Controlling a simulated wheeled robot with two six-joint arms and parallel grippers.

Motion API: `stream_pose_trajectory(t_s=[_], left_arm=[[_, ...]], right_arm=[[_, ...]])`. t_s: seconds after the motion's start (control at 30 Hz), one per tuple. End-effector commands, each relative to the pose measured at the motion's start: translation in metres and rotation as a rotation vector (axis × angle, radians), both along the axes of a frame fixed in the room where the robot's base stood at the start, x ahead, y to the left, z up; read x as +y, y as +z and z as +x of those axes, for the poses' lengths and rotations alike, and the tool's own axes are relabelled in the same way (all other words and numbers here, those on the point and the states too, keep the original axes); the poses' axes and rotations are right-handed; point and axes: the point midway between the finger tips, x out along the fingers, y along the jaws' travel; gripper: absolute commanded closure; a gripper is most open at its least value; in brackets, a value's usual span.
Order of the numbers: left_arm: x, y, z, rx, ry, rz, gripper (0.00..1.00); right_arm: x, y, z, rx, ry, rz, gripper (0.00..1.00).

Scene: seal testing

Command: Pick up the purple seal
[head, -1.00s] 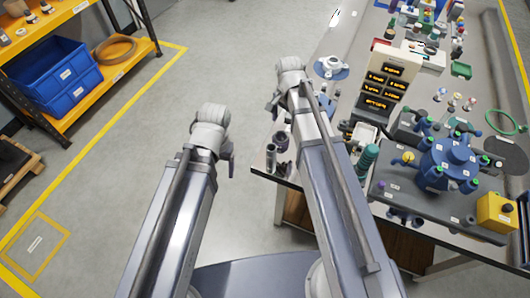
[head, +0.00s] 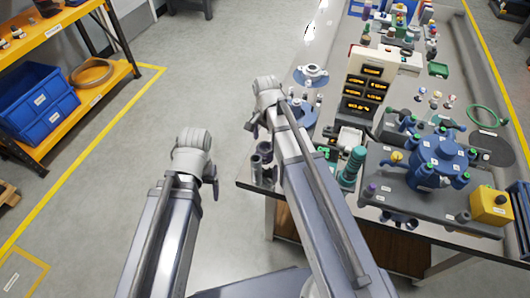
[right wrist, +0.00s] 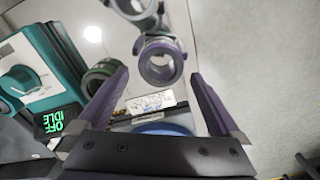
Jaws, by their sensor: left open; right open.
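In the right wrist view, a purple ring-shaped seal (right wrist: 160,62) shows just past and between the fingertips of my right gripper (right wrist: 160,76). The fingers are apart and the seal is not gripped. In the head view my right gripper (head: 254,129) is over the table's near left corner, partly hidden by its own arm. Dark grey rings or cylinders (head: 257,168) stand below it; I cannot pick out the purple seal among them. My left gripper (head: 212,184) is over the floor, left of the table, mostly hidden behind its wrist.
In the right wrist view a grey-teal ring (right wrist: 136,8) is beside the seal, and a dark green ring (right wrist: 101,74) and a teal device (right wrist: 38,65) are at left. The head view shows a blue multi-port fixture (head: 437,158), teal stacked rings (head: 353,166) and a yellow box (head: 491,204).

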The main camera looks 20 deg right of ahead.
Motion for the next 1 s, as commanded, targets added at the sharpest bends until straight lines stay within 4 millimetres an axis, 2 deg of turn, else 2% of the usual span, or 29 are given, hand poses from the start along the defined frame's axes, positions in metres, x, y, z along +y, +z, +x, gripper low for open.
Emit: stream_pose_trajectory(t_s=[0.03,0.2,0.53,1.0], left_arm=[[0.000,-0.013,0.000,0.000,0.000,0.000,0.21],[0.000,-0.034,0.000,0.000,0.000,0.000,0.21],[0.000,-0.036,0.000,0.000,-0.001,0.000,0.21],[0.000,-0.036,0.000,0.000,0.000,0.000,0.21]], right_arm=[[0.002,-0.013,-0.001,0.000,0.001,0.000,0.00],[0.004,-0.034,-0.001,0.000,0.000,0.000,0.00],[0.004,-0.036,-0.001,0.000,0.000,0.000,0.00],[0.003,-0.036,-0.001,0.000,0.000,0.000,0.52]])
